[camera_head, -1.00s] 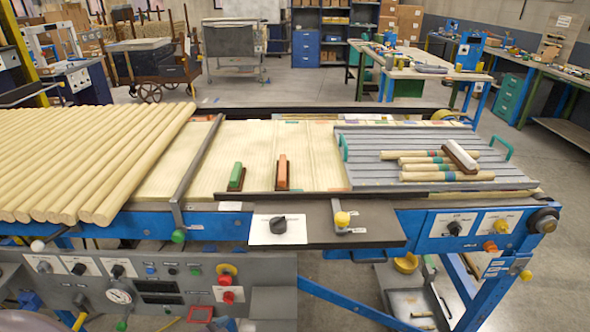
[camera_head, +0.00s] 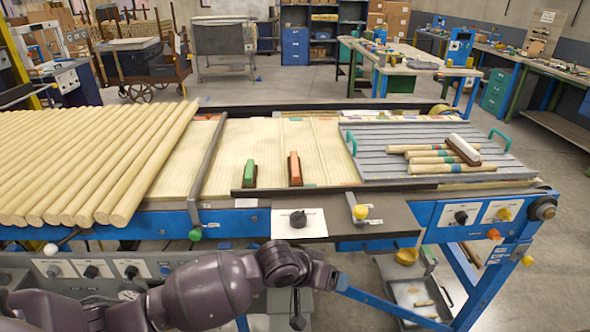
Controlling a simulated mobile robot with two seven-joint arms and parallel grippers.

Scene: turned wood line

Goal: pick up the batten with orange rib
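The batten with orange rib (camera_head: 295,169) lies lengthwise on the pale wooden bed, its dark base showing around the orange top. A similar batten with green rib (camera_head: 249,174) lies to its left. My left arm comes in low from the left, in front of the machine, and its gripper end (camera_head: 322,276) is below and in front of the bed, well apart from the orange-ribbed batten. The fingers are too unclear to tell whether they are open. My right gripper is not in view.
A grey slatted tray (camera_head: 375,155) with green handles holds several striped rods and a white-ribbed batten (camera_head: 464,149). Long round poles (camera_head: 75,165) fill the left side. A dark front rail (camera_head: 330,188) and a metal crossbar (camera_head: 207,165) border the battens' area.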

